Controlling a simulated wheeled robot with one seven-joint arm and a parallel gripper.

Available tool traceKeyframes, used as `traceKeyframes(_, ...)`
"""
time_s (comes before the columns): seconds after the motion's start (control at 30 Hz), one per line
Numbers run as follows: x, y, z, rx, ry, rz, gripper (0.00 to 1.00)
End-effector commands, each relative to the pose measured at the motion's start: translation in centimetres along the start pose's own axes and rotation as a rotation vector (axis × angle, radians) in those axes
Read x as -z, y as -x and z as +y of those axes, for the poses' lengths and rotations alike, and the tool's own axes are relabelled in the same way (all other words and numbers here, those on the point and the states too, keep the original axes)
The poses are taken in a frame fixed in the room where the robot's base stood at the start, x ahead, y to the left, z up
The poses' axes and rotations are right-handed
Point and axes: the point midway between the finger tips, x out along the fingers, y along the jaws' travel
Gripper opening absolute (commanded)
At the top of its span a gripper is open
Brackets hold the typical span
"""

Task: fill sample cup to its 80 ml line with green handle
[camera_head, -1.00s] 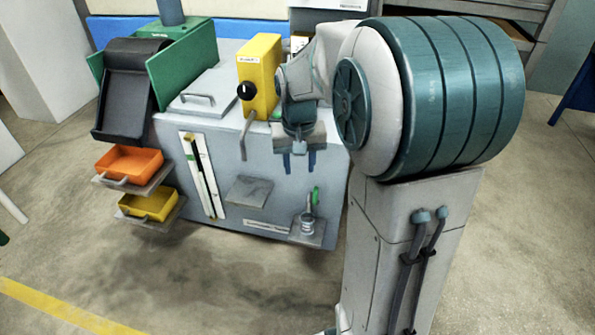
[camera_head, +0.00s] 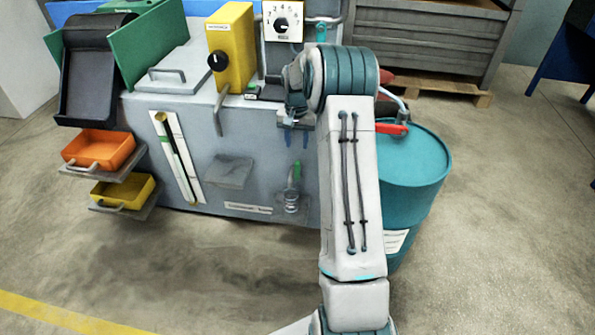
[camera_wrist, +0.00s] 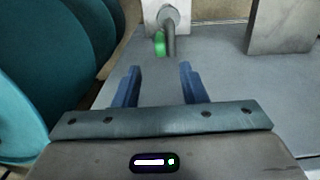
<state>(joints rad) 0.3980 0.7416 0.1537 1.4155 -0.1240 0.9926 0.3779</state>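The sample cup (camera_head: 291,202) is a small clear vessel on a little ledge low on the grey machine's front, in the head view. An upright green handle (camera_head: 297,170) shows just above it on a tap. In the wrist view the green handle (camera_wrist: 160,43) is beside a grey pipe, beyond my fingertips. My gripper (camera_wrist: 157,68) has two blue fingers set apart with nothing between them. In the head view my gripper (camera_head: 296,135) points down, above and apart from the handle. The cup's lines and liquid level are too small to read.
A teal drum (camera_head: 415,165) stands right of the machine, close to my arm; a red-handled part (camera_head: 392,129) is over it. A yellow box with a black knob (camera_head: 231,50), a dial (camera_head: 283,22), an orange tray (camera_head: 98,148) and a yellow tray (camera_head: 122,190) are around. Floor in front is clear.

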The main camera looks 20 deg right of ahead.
Motion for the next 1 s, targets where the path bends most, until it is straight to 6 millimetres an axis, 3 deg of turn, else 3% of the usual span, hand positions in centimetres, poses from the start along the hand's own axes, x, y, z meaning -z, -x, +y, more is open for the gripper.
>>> traceKeyframes(0.03, -0.1, -1.7, 0.1, -0.001, -0.001, -0.005, 0.38)
traceKeyframes(0.2, -0.1, -5.5, 0.1, -0.001, -0.001, -0.005, 0.38)
traceKeyframes(0.5, -0.1, -10.9, 0.1, -0.001, 0.000, -0.002, 0.38)
traceKeyframes(0.7, -0.1, -12.3, 0.0, 0.000, 0.001, -0.001, 0.38)
traceKeyframes(1.0, -0.1, -12.5, 0.0, 0.000, 0.000, -0.001, 0.38)
